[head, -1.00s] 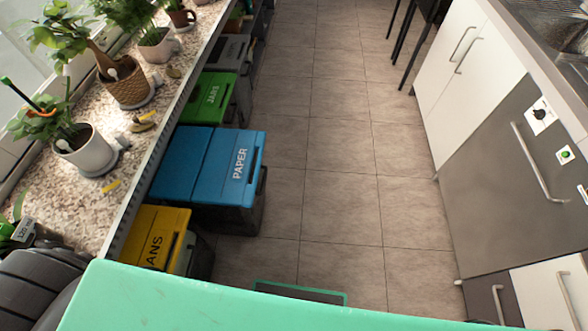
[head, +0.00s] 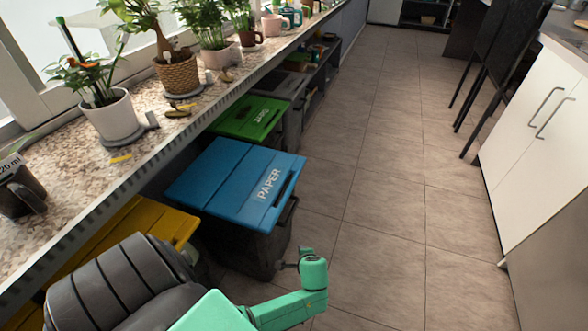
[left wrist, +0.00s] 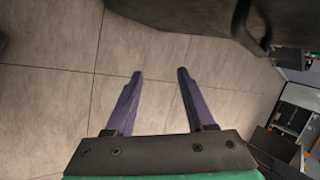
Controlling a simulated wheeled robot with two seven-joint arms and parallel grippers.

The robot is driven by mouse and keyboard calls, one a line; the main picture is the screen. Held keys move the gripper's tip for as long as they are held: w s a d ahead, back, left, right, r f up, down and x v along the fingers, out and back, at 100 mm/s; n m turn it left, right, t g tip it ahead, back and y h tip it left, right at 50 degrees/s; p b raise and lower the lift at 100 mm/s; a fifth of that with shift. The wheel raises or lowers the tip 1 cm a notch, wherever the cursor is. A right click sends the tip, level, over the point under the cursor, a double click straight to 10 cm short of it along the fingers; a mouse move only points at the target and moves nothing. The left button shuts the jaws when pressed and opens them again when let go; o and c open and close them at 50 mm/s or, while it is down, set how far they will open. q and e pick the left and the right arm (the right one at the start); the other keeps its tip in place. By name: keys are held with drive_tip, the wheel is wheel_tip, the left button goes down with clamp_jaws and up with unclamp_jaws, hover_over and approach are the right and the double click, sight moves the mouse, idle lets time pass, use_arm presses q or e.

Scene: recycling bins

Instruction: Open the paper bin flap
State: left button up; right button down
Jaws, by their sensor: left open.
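The paper bin has a blue lid (head: 243,186) marked PAPER and a dark body. Its lid lies flat and closed under the counter edge, with a dark handle at its right side. My left arm reaches in from the bottom of the head view, and its green wrist end is just right of the bin's lower front. In the left wrist view my left gripper (left wrist: 160,74) is open and empty, pointing over floor tiles. A dark bin body (left wrist: 195,15) with a handle (left wrist: 240,28) shows above and right of the fingertips. My right gripper is not in view.
A green-lidded bin (head: 250,117) stands behind the paper bin and a yellow-lidded bin (head: 165,222) in front. The counter (head: 65,180) with potted plants overhangs on the left. Tiled floor (head: 385,210) is clear to the right, up to white cabinets (head: 530,150).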

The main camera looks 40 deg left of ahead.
use_arm(q)
drive_tip(key=w+r+n+t+y+b, duration=0.25)
drive_tip(key=w+r+y+b, duration=0.55)
drive_tip(key=b, duration=0.6)
drive_tip(key=s+r+n+y+b, duration=0.1)
drive_tip(key=s+r+n+b, duration=0.3)
drive_tip(key=r, duration=0.4)
drive_tip(key=w+a+f+b, duration=0.1)
drive_tip(key=w+a, duration=0.1)
drive_tip(key=a, duration=0.4)
drive_tip(key=w+a+f+m+b, duration=0.1)
drive_tip(key=w+a+b, duration=0.1)
drive_tip(key=a, duration=0.4)
drive_tip(key=shift+w+a, duration=0.25)
drive_tip(key=shift+w, duration=0.35)
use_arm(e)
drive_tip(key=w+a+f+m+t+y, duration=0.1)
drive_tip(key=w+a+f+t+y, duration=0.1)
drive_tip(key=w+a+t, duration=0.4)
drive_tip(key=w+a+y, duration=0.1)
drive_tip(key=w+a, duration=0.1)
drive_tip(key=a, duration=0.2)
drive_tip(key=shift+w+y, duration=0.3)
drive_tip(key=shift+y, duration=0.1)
use_arm(q)
drive_tip(key=shift+c, duration=0.2)
clamp_jaws()
